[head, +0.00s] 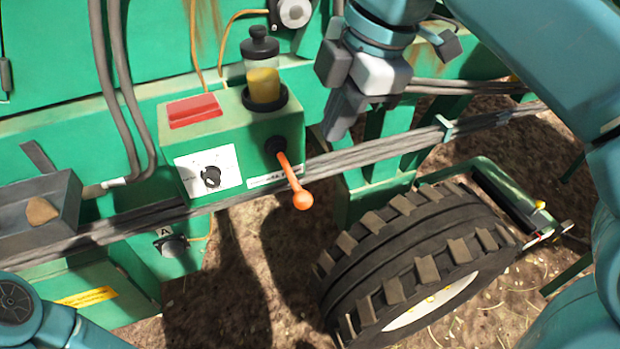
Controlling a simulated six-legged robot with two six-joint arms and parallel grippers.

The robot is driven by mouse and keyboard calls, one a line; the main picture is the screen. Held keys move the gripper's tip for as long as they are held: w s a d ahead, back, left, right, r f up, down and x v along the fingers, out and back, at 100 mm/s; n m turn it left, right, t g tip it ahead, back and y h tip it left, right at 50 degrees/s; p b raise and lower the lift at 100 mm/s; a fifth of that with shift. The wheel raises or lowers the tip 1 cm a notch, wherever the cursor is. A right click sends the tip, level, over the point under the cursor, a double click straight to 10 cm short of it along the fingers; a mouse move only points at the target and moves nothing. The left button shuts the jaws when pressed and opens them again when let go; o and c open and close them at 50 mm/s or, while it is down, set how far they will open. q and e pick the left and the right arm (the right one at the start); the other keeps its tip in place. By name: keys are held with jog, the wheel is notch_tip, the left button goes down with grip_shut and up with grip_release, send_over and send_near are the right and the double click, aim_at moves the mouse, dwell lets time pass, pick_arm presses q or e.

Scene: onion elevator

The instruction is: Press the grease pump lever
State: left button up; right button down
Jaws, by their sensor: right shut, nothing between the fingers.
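The grease pump lever (292,183) is an orange rod with a round knob at its end. It comes out of a black pivot on the front of a green pump box (240,140) and slants down to the right. A clear reservoir (263,84) with yellow grease and a black cap stands on the box. My right gripper (338,128) is shut and empty. In the picture it is above and to the right of the lever, pointing down, apart from the knob. My left arm shows at the lower left corner; its gripper is out of view.
A red pad (194,110) and a black dial (211,177) are on the box. Grey cables (390,146) run along the machine. A large tyre (420,265) stands at the lower right. A grey tray (38,215) is at the left. Bare ground lies below the lever.

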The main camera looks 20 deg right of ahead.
aim_at(305, 194)
jog(key=b+x, duration=0.2)
jog(key=x, duration=1.2)
jog(key=shift+d, duration=0.1)
notch_tip(305, 194, down, 9)
jog(key=t+b, duration=0.6)
jog(key=b, duration=1.2)
jog(key=shift+s+n, duration=0.2)
jog(key=shift+n, duration=0.1)
